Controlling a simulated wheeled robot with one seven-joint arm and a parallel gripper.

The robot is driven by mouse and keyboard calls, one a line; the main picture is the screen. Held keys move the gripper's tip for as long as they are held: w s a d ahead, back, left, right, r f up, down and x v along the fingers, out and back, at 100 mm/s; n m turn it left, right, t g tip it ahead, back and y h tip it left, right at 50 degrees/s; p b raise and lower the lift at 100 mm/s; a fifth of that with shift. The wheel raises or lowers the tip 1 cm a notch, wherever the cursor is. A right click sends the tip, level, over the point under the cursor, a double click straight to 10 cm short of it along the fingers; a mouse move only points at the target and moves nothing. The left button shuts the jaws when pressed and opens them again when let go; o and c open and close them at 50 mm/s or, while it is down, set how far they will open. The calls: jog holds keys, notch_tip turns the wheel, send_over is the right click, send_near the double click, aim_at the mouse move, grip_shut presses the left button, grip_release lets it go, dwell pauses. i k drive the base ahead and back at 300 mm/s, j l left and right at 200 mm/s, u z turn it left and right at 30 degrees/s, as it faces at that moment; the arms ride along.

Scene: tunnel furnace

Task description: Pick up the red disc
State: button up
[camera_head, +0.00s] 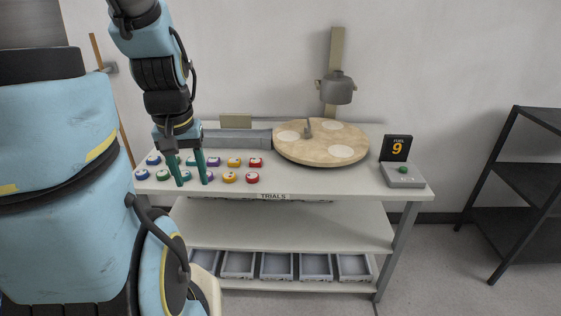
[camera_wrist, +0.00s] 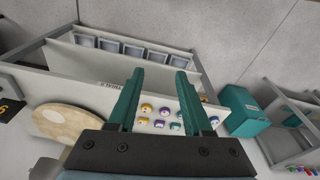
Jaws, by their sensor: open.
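Two small red pieces stand at the right end of two rows of coloured pieces on the white table (camera_head: 340,180): a rounder front one (camera_head: 252,178) and a back one (camera_head: 255,161) on a red base. Both have pale tops. My gripper (camera_head: 193,183) points down over the left part of the rows, with its green fingers apart and empty. They hide some green and blue pieces. In the wrist view my gripper (camera_wrist: 159,74) is open, with a yellow piece (camera_wrist: 147,108) and several others visible between the fingers. I cannot make out a red piece there.
A round wooden turntable (camera_head: 320,152) with pale circles is right of the rows. A black sign with a 9 (camera_head: 396,149) and a grey box with a green button (camera_head: 403,175) stand at the table's right end. Grey trays (camera_head: 276,265) fill the lower shelf. A black rack (camera_head: 520,185) stands right.

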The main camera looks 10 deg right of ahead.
aim_at(251, 177)
jog(key=i+l+u, duration=0.15)
jog(key=i+u, duration=0.15)
jog(key=i, duration=0.65)
